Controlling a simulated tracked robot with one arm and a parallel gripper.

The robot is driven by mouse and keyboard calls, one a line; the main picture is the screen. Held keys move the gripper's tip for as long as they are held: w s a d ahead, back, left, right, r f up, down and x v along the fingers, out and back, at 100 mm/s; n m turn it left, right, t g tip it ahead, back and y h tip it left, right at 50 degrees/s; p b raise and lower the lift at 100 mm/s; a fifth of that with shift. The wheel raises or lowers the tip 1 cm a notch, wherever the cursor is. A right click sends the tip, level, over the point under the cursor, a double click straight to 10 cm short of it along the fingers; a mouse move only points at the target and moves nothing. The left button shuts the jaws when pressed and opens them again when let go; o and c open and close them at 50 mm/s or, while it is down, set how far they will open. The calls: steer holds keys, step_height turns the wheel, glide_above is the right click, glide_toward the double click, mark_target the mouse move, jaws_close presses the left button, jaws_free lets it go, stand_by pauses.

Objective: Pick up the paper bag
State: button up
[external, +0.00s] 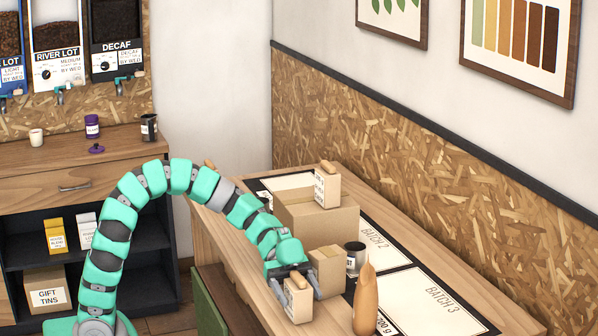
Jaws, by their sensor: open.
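Two small tan paper bags with white labels and folded tops are in view. One paper bag (298,300) stands low on the wooden bench, right at my gripper. The other paper bag (328,190) stands on top of a large cardboard box (335,224) farther back. My gripper (295,287) is open and points down at the bench. Its grey fingers show to the left and right of the near bag. I cannot tell whether they touch it. The bag's lower part is hard to make out.
A small brown box (326,268) stands close behind my gripper. The mat's Batch 3 panel (430,305) is mostly bare. A board wall (430,150) runs along the bench's right side.

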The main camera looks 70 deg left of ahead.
mark_target(302, 289)
steer(key=c, duration=1.2)
steer(key=shift+r, duration=0.1)
steer(key=shift+r+p, duration=0.55)
steer(key=shift+r, duration=1.05)
steer(key=shift+s+a+r, duration=0.1)
steer(key=shift+s+r, duration=0.05)
steer(key=shift+r, duration=0.05)
steer(key=s+a, duration=0.2)
steer(key=s, duration=0.2)
steer(key=s+a+r+p, duration=0.1)
steer(key=s+a, duration=0.1)
steer(key=s, duration=0.3)
steer(key=s+a, duration=0.2)
steer(key=s, duration=0.3)
steer(key=shift+s+a+r, duration=0.15)
steer(key=shift+a, duration=0.15)
